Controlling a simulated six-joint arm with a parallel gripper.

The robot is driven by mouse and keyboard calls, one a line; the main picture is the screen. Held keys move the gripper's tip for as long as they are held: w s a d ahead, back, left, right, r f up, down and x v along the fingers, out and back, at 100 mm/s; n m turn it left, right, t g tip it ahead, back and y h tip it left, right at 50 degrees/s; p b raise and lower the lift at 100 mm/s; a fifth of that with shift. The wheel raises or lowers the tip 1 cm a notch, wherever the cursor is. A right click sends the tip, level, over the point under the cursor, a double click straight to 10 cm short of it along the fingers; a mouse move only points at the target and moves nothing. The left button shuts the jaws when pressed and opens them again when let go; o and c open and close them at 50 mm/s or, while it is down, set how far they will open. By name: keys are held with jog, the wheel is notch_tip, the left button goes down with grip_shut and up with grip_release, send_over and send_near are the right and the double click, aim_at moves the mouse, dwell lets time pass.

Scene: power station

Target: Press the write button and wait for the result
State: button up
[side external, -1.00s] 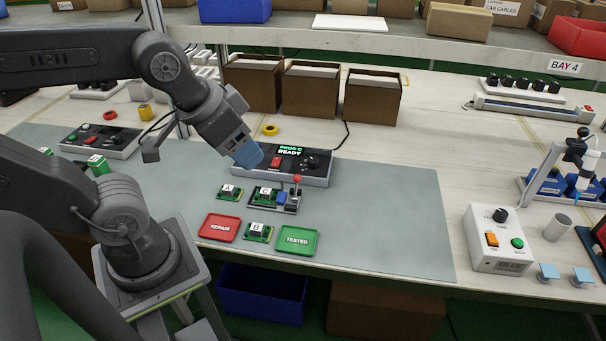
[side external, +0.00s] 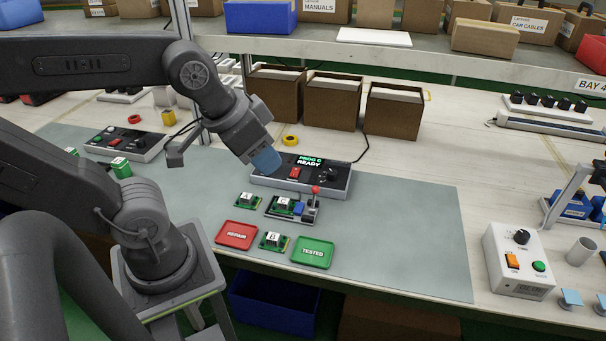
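The programmer box (side external: 325,187) stands at the back of the grey mat. Its display (side external: 309,161) reads "PROG C READY" in green and white. A red button (side external: 295,172) sits on its top face, left of a black knob (side external: 327,174). My gripper (side external: 267,160) points down at the box's left end, with its blue fingertips close to the red button; contact cannot be told. The fingertips look together, but a gap between them cannot be made out. A green board (side external: 282,206) sits in the fixture (side external: 303,217) in front, beside a red-topped lever (side external: 315,190).
Two more boards, one marked A (side external: 247,200) and one marked B (side external: 273,241), lie on the mat. A red REPAIR tray (side external: 236,235) and a green TESTED tray (side external: 313,252) lie near the front edge. Brown bins (side external: 333,103) stand behind. The mat's right side (side external: 410,230) is clear.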

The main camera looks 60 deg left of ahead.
grip_shut()
dwell(1.3)
